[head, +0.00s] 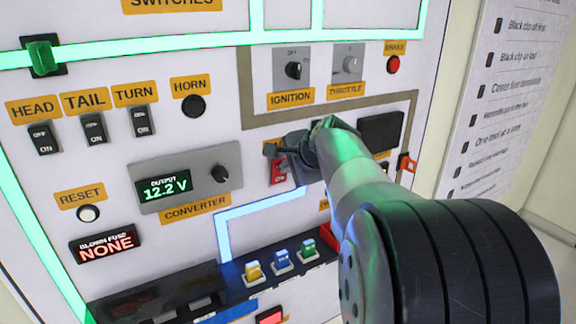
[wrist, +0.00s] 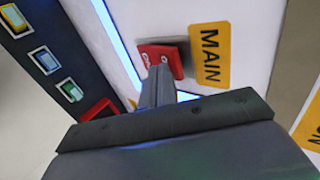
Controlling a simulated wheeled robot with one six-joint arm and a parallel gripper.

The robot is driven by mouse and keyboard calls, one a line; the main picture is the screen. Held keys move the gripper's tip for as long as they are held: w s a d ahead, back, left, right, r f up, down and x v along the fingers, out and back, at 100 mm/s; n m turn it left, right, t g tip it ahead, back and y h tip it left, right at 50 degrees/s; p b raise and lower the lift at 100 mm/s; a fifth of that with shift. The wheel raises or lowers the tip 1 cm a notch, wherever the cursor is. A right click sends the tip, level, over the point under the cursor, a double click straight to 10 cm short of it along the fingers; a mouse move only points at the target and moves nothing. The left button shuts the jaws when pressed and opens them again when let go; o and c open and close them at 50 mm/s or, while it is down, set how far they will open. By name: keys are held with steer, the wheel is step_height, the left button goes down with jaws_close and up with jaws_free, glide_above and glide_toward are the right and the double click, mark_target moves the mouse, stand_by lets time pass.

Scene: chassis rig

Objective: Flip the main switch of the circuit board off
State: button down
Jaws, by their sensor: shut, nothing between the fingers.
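The main switch is a red rocker (wrist: 166,62) beside a yellow MAIN label (wrist: 210,54) in the wrist view. In the head view the red rocker (head: 279,172) shows just below and left of my gripper, and its label is partly covered. White lettering on the rocker is too small or cut off to read surely. My gripper (wrist: 160,84) is shut and empty, its fingers together. The fingertips lie right by the rocker's edge in the wrist view; I cannot tell whether they touch it. In the head view my gripper (head: 290,144) is close against the board.
Head, tail and turn switches (head: 93,128) are at the left. A converter panel (head: 188,180) reads 12.2 V. Ignition (head: 293,70) and throttle (head: 346,65) knobs sit above my gripper. Coloured fuses (head: 282,260) are below. Lit green and blue strips cross the board.

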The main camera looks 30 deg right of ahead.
steer(key=shift+w+r+g+p, duration=0.2)
steer(key=shift+w+g+p, duration=0.2)
steer(key=shift+p, duration=0.85)
steer(key=shift+r, duration=0.1)
steer(key=shift+r+p, duration=0.7)
steer(key=shift+p, duration=0.05)
steer(key=shift+s, duration=0.1)
